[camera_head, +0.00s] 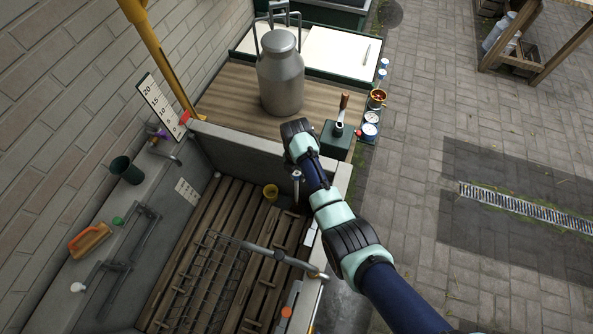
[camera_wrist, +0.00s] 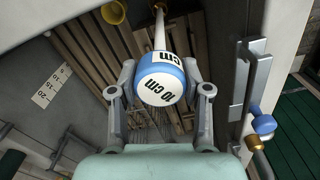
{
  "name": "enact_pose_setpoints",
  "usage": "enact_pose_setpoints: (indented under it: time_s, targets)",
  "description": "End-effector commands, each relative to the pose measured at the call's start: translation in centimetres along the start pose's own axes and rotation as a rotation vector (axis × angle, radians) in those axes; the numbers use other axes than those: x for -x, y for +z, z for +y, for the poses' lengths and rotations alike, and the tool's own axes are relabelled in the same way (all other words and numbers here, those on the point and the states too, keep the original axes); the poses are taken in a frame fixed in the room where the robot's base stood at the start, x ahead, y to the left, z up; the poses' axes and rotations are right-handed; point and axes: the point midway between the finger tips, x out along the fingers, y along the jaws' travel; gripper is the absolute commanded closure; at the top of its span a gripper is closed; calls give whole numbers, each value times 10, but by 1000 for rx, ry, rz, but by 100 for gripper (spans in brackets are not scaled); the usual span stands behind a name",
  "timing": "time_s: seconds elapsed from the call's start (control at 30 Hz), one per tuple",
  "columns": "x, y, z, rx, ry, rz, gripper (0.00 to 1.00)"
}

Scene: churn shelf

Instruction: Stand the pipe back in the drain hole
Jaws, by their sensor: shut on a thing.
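The pipe, with a blue and white cap marked "10 cm" (camera_wrist: 160,85), is between my gripper's fingers (camera_wrist: 160,76) in the wrist view. My gripper is shut on the cap end. The pale shaft runs away from the cap, towards the slatted basin floor, with a brass-coloured part near its far end. I cannot make out the drain hole in either view, nor whether the pipe's lower end touches anything.
A wire rack (camera_head: 210,275) lies in the front of the basin. A milk churn (camera_head: 280,75) stands on the wooden top behind. The basin's right wall is close to my arm.

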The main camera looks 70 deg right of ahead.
Motion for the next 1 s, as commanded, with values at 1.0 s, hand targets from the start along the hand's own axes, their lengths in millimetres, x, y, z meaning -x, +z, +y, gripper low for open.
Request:
enact_pose_setpoints:
  time_s: [1.0]
  targets:
    - [-34, 1, 1, 0, 2, -1, 100]
